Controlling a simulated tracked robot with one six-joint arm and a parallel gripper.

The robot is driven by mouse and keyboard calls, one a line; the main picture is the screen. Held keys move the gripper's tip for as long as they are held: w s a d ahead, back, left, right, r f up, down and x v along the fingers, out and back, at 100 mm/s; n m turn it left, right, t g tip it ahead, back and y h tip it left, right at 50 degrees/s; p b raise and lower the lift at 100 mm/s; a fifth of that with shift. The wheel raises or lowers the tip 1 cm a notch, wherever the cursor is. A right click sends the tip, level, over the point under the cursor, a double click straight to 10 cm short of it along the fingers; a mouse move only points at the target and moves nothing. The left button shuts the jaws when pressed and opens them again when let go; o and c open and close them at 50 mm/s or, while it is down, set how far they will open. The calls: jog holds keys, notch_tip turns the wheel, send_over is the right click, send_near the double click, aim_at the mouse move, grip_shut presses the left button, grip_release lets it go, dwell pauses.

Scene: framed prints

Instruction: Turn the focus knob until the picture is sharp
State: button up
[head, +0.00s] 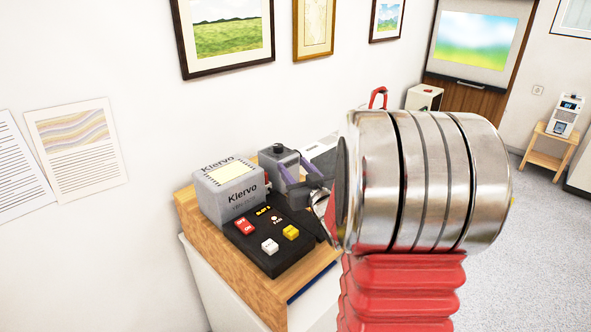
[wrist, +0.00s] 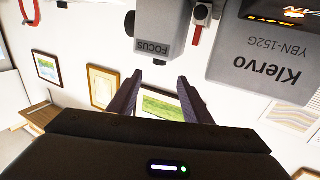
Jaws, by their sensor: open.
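The focus knob (head: 278,148) is a small black knob on top of a grey box (head: 280,161). In the wrist view, which is upside down, the box (wrist: 151,40) reads FOCUS, and the dark knob (wrist: 160,62) shows just below it. My gripper (head: 291,172) is open, its two dark purple fingers beside the box in the head view. In the wrist view the gripper (wrist: 155,82) has its fingertips spread to either side of the knob's line, with nothing between them. The picture on the screen (head: 473,40) is a blurred blue, white and green landscape.
The grey Klervo unit (head: 230,187) stands left of the focus box. In front is a black panel (head: 268,262) with red, white and yellow buttons. A wooden stand (head: 216,258) carries these. A red lever (wrist: 196,34) is close beside the focus box.

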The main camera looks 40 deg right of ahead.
jog(key=shift+s, duration=0.2)
jog(key=w+d+f+n+y, duration=0.25)
jog(key=d+n+y, duration=0.55)
jog(key=d, duration=0.6)
jog(key=a+y, duration=0.1)
jog(key=y, duration=0.1)
jog(key=a+r+g+y, duration=0.1)
jog(key=a+r+n+g+y, duration=0.1)
jog(key=y, duration=0.1)
jog(key=shift+s+a+r+y, duration=0.1)
jog(key=shift+s+a+y, duration=0.2)
jog(key=shift+s, duration=0.1)
jog(key=shift+w, duration=0.1)
